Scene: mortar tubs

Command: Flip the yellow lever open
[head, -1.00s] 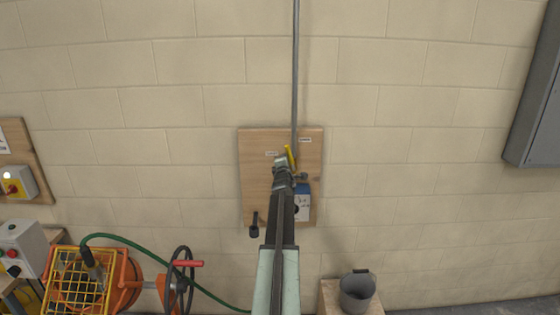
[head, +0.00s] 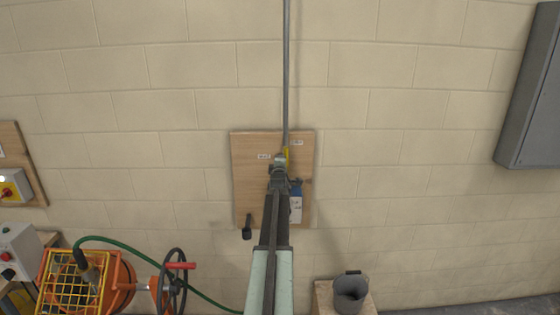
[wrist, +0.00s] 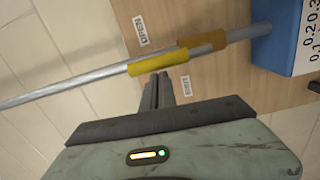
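The yellow lever (wrist: 158,62) lies over the grey pipe (wrist: 70,90) in the wrist view, nearly in line with it. In the head view the lever (head: 286,152) shows only in part behind my gripper. The OPEN label (wrist: 140,30) is on one side of the pipe and the SHUT label (wrist: 186,86) on the other. My gripper (wrist: 157,76) has its two fingers together with nothing seen between them. The fingertips are at the lever's edge on the SHUT side; I cannot tell whether they touch it.
A wooden board (head: 244,180) on the block wall carries the valve, a blue box (head: 296,205) and a dark handle (head: 247,228). A grey bucket (head: 350,291) stands at lower right, an orange mixer (head: 118,285) at lower left. A grey cabinet (head: 530,110) hangs at right.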

